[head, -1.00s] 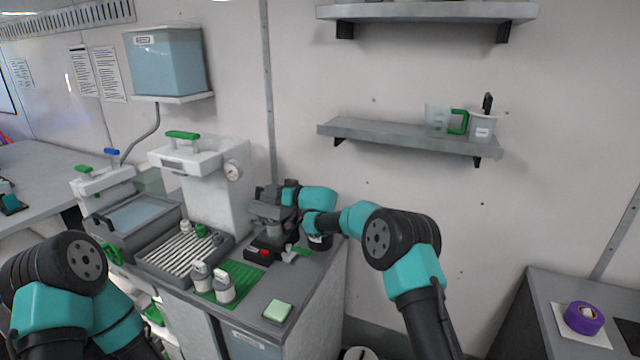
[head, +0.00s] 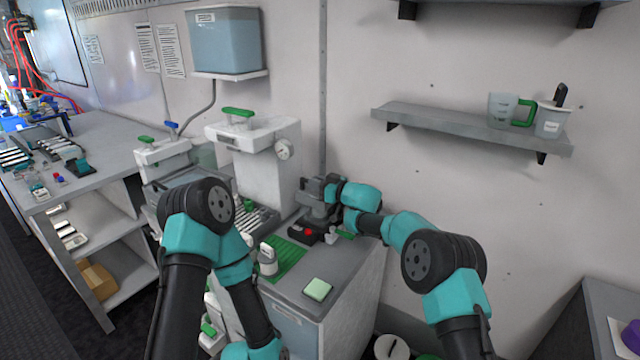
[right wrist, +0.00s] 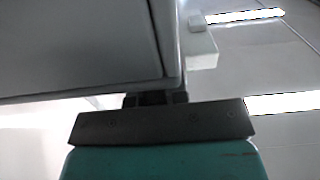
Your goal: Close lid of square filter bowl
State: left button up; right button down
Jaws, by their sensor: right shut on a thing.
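My right gripper (head: 318,194) is at the back of the counter by the wall, above a black box with a red button. It is shut on a grey part (head: 311,201), which I take to be the square filter bowl's lid. In the right wrist view, a broad flat grey panel (right wrist: 85,45) fills the upper left, close to the jaws (right wrist: 155,98). The fingertips and the bowl under them are mostly hidden, so I cannot tell the lid's angle. My left arm bends down in front of the counter, its gripper below the picture edge.
A white machine with a gauge (head: 262,155) stands left of my right gripper. The black box with the red button (head: 308,231), a white-and-grey canister (head: 268,260) and a green sponge (head: 318,289) occupy the counter. A shelf (head: 470,128) hangs at right.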

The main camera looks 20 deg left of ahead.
jog(key=c, duration=1.1)
grip_release()
jog(key=shift+f, duration=0.1)
jog(key=shift+c, duration=0.2)
jog(key=shift+s, duration=0.1)
jog(key=v, duration=1.7)
jog(key=shift+d, duration=0.2)
